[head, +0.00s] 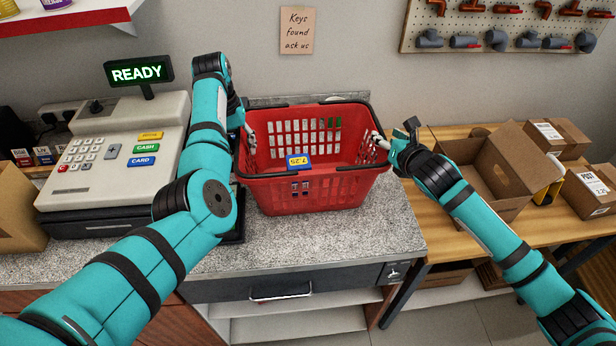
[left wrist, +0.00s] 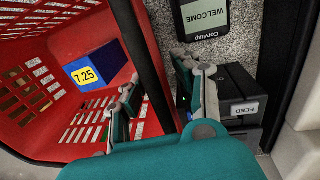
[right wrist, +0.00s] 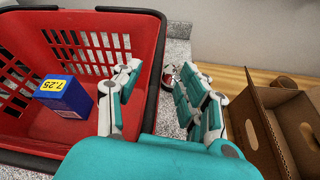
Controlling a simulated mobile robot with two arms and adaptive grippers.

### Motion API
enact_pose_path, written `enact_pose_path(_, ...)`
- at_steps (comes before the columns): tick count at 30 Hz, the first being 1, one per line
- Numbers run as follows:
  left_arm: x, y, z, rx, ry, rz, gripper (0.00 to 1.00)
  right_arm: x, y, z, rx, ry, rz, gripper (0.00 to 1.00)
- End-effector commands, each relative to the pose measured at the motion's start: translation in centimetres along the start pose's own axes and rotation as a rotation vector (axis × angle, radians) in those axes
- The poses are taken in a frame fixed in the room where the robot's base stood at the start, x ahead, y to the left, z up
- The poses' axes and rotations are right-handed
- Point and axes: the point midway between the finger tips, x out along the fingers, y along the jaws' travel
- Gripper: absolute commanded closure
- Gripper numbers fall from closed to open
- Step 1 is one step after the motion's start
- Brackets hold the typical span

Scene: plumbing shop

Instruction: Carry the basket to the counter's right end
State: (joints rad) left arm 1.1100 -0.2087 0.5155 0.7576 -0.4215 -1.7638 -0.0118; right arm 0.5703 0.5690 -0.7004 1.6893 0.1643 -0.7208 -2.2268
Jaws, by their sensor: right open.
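The red basket (head: 318,190) with a black rim stands upright on the grey speckled counter (head: 370,235), right of the cash register. A blue box with a yellow 7.25 label (head: 299,162) is inside it. My left gripper (head: 246,128) is at the basket's left rim, partly hidden by my arm. In the left wrist view its fingers (left wrist: 155,78) straddle the rim, spread with a gap. My right gripper (head: 383,140) is open at the right rim. In the right wrist view one finger is inside the basket (right wrist: 60,150) and one outside.
The cash register (head: 125,150) stands on the left. A card terminal (left wrist: 205,18) and a small black printer (left wrist: 240,90) are close outside the basket's left side. A lower wooden bench (head: 435,225) with an open cardboard box (head: 505,172) lies beyond the counter's right end.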

Motion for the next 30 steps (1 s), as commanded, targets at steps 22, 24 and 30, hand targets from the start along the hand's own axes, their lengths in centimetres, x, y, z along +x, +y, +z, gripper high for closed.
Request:
enact_pose_path(22,-11.4,0.0,0.1,-0.001,0.003,0.000,0.69,0.0,0.3,-0.2,0.001,0.002,0.006,0.59)
enact_pose_path(24,-11.8,0.0,0.1,-0.001,0.002,-0.001,0.69,-0.1,0.3,-0.2,0.001,0.002,0.006,0.59)
enact_pose_path(30,-12.1,0.0,0.1,-0.001,0.001,-0.001,0.69,-1.9,0.2,-0.2,-0.002,0.002,0.006,0.59)
